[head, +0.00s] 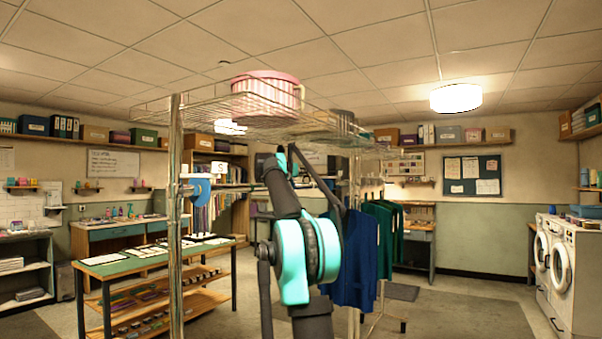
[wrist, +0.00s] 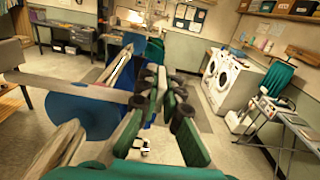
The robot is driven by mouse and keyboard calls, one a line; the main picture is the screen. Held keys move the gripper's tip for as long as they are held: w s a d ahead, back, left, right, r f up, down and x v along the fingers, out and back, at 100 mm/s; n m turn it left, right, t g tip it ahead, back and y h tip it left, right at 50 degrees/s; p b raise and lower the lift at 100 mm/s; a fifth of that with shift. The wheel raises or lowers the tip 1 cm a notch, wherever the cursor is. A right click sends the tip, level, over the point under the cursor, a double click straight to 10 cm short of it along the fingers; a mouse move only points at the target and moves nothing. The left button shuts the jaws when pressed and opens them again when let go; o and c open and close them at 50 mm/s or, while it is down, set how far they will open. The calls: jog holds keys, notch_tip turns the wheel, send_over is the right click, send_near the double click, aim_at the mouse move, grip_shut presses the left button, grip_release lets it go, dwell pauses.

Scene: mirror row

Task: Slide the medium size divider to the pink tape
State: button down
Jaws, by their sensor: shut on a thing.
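In the head view a blue divider (head: 200,191) with a white S tag (head: 219,169) hangs on the rack at left. My arm hides the gripper and the middle of the rail. I cannot make out the pink tape in either view.
The rack has a wire top shelf (head: 207,118) with a pink striped box (head: 267,95). Blue (head: 355,262) and green (head: 384,228) garments hang right of my arm. A table with papers (head: 150,255) stands at left, white washers (head: 565,265) at right. Floor at right is clear.

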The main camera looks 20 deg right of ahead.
jog(key=x, duration=0.5)
jog(key=c, duration=1.7)
grip_release()
jog(key=v, duration=1.2)
